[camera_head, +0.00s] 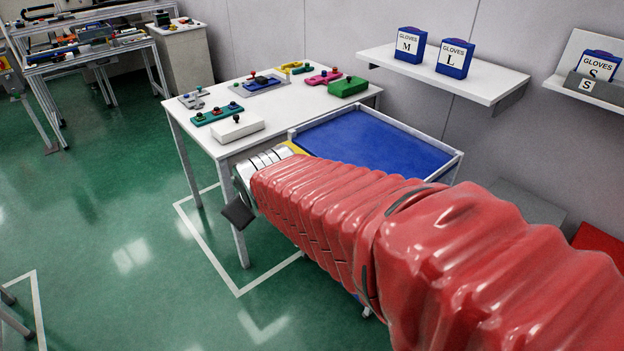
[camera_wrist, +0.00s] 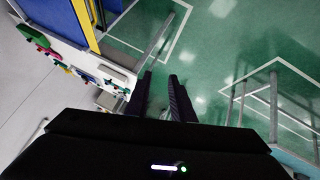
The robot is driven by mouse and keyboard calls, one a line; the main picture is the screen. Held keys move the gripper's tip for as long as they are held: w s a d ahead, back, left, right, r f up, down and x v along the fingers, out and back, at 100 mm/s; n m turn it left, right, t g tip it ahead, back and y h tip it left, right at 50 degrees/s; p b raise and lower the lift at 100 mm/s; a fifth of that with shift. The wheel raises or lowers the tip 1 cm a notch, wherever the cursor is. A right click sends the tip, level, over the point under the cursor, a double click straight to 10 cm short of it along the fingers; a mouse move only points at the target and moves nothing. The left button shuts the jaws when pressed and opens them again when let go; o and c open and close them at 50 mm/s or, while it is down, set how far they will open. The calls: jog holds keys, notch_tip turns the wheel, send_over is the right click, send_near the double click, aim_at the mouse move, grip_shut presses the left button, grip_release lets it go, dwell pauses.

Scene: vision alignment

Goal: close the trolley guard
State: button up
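The trolley (camera_head: 452,167) has a blue top with a pale raised rim and stands against the right end of a white table. A yellow part (camera_head: 296,148) shows at its near left corner, partly behind my arm. In the wrist view the blue surface (camera_wrist: 46,14) and a yellow bar (camera_wrist: 84,24) lie at the upper left. I cannot tell for sure which part is the guard, or whether it is open. My gripper (camera_wrist: 160,80) points down over the green floor, its two dark fingers apart with nothing between them. In the head view its dark end shows left of the trolley.
The white table (camera_head: 205,136) holds several coloured button boxes. Glove boxes (camera_head: 455,58) stand on a wall shelf (camera_head: 493,86) at the right. A workbench (camera_head: 100,50) is at the back left.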

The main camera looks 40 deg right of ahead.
jog(key=w+d+f+n+t+h, duration=0.1)
jog(key=w+d+f+n+t, duration=0.1)
jog(key=w+d+f+n, duration=0.5)
jog(key=w+d+f+t+h, duration=0.2)
jog(key=w+d+f, duration=0.3)
jog(key=w+d, duration=0.6)
jog(key=s+d+f+n+t+h, duration=0.1)
jog(key=s+d+f+n+t, duration=0.1)
jog(key=s+d+f, duration=0.3)
jog(key=s+d+f+n+t, duration=0.3)
jog(key=s+d+f, duration=0.2)
jog(key=d+f, duration=0.3)
notch_tip(320, 180, down, 3)
jog(key=shift+r+n+h, duration=0.1)
jog(key=shift+n+h, duration=0.2)
jog(key=shift+h, duration=0.1)
jog(key=x, duration=1.3)
jog(key=shift+w+r, duration=0.1)
jog(key=shift+w, duration=0.3)
jog(key=shift+c, duration=0.6)
